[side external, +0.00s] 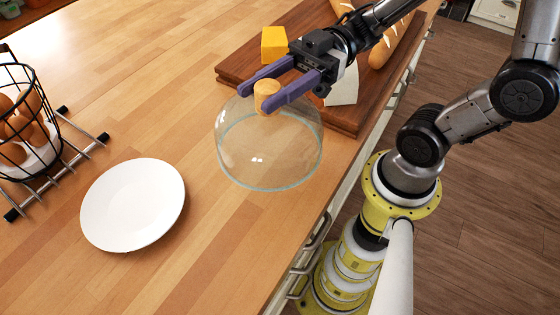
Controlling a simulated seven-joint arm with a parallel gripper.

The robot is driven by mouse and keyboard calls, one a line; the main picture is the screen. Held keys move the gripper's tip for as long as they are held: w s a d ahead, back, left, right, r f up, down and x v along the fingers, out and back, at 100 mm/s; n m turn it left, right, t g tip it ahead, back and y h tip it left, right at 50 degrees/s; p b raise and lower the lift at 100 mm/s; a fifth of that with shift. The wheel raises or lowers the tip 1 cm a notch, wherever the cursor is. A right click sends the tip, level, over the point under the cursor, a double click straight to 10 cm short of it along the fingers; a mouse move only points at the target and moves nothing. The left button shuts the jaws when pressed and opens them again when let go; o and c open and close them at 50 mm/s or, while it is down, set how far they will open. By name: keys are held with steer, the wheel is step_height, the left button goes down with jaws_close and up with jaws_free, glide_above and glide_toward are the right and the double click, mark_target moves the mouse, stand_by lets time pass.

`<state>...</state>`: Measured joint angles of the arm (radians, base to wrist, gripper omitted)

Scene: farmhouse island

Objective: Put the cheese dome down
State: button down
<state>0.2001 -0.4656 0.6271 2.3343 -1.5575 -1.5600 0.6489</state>
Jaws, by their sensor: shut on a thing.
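The cheese dome (268,155) is a clear glass bell with a round cork knob (266,88) on top. It is upright near the counter's right edge. My gripper (257,98) has its two purple fingers on either side of the knob and is shut on it. I cannot tell from this view whether the dome's rim touches the wooden counter or hangs a little above it. Nothing shows inside the dome.
A white plate (133,205) lies left of the dome, with bare counter between. A dark wooden board (240,68) behind bears a yellow cheese block (274,44), a pale wedge (345,88) and bread (398,40). A wire egg basket (30,125) and rack stand far left.

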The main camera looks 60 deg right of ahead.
mark_target(280, 110)
steer(key=d, duration=0.1)
steer(key=d+m+t, duration=0.1)
steer(key=d, duration=0.1)
steer(key=w+d+t, duration=0.1)
steer(key=shift+d+m+h, duration=0.3)
steer(key=shift+h, duration=0.1)
steer(key=shift+d+f+t, duration=0.2)
steer(key=shift+t, duration=0.2)
steer(key=shift+w+d+f, duration=0.1)
steer(key=shift+w+f, duration=0.05)
steer(key=shift+f, duration=3.75)
steer(key=shift+f, duration=0.6)
steer(key=shift+c, duration=2.2)
jaws_free()
